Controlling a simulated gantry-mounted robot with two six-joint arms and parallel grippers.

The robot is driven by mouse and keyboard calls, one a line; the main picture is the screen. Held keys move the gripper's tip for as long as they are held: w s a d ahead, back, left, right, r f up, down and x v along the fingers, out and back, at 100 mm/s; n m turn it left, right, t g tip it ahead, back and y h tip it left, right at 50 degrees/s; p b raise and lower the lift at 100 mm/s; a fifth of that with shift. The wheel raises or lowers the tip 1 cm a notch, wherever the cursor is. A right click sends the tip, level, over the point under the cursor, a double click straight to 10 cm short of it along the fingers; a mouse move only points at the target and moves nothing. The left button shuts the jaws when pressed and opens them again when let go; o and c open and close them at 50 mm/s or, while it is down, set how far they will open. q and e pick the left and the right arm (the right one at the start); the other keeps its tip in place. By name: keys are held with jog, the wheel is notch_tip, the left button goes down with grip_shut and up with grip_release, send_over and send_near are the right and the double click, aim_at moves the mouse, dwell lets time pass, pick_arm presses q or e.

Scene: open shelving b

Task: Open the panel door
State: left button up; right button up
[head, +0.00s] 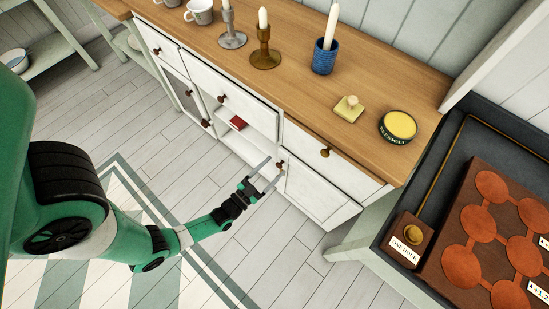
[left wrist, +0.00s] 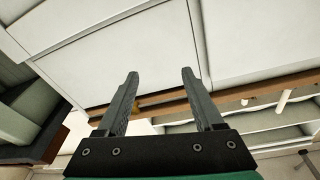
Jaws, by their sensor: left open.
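The white panel door (head: 318,194) is the lower right door of a white sideboard, and it looks shut. A small dark knob (head: 280,165) sits near its upper left edge. My left gripper (head: 271,172) is open and empty, its fingers pointing at the cabinet front close to this knob. I cannot tell whether a finger touches it. In the left wrist view the open gripper (left wrist: 160,74) faces a smooth white cabinet panel (left wrist: 130,50); no knob shows clearly between the fingertips. My right gripper is not in view.
The sideboard's wooden top (head: 295,75) bears a blue candle holder (head: 324,57), a brass candlestick (head: 265,55) and a yellow tin (head: 398,126). A dark-topped table (head: 390,240) stands at the right. The floor before the door is clear.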

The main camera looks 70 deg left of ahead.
pick_arm(q)
jog(key=g+b, duration=0.2)
jog(key=b, duration=0.5)
send_near(278, 167)
jog(key=v, duration=0.3)
jog(key=shift+n+y, duration=0.4)
jog(key=x, duration=0.3)
jog(key=b+x, duration=0.1)
jog(key=x, duration=0.3)
jog(key=b+x, duration=0.1)
jog(key=x, duration=0.2)
jog(key=shift+w+f, duration=0.2)
jog(key=shift+f, duration=0.1)
jog(key=shift+w+a, duration=0.25)
jog(key=shift+w, duration=0.3)
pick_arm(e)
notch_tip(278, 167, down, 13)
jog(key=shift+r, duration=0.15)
pick_arm(q)
jog(key=shift+c, duration=0.3)
jog(key=shift+r, duration=0.1)
grip_shut()
